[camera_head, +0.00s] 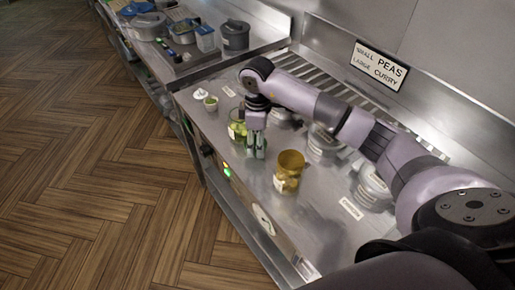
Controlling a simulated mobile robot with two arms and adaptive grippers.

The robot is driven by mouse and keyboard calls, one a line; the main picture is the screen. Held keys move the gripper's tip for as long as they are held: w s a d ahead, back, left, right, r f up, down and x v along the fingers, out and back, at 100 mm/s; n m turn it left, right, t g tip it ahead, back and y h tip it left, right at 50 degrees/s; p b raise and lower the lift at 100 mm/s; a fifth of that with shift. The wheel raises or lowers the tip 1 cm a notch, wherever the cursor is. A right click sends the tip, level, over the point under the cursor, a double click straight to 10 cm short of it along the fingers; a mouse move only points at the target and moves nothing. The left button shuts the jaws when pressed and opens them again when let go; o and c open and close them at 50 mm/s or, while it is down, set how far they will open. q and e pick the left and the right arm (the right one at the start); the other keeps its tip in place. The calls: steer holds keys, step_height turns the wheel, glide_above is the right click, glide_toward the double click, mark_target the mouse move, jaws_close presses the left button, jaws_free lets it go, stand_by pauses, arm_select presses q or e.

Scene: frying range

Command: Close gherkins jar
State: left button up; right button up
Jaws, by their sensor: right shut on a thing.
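A clear glass jar with green contents (237,129), which looks like the gherkins jar, stands on the steel counter. It is partly hidden by my right gripper (257,155). The gripper points down just to the right of this jar. It is shut on a small greenish thing that is too small and too covered to identify. I cannot tell whether the jar has its lid on. An amber-yellow jar (289,172) with a pale label stands apart, nearer and to the right. My left gripper does not show.
Several labelled metal containers (323,141) stand along the back of the counter, under my right arm. A small green-and-white pot (210,103) stands at the counter's far end. Pots (235,34) stand on the farther counter. A sign (379,65) hangs on the wall.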

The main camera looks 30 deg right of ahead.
step_height(320, 180, up, 7)
steer(key=shift+r+b, duration=0.1)
steer(key=shift+b, duration=0.65)
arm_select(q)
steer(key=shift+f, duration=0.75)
arm_select(e)
step_height(320, 180, up, 9)
steer(key=shift+f, duration=0.2)
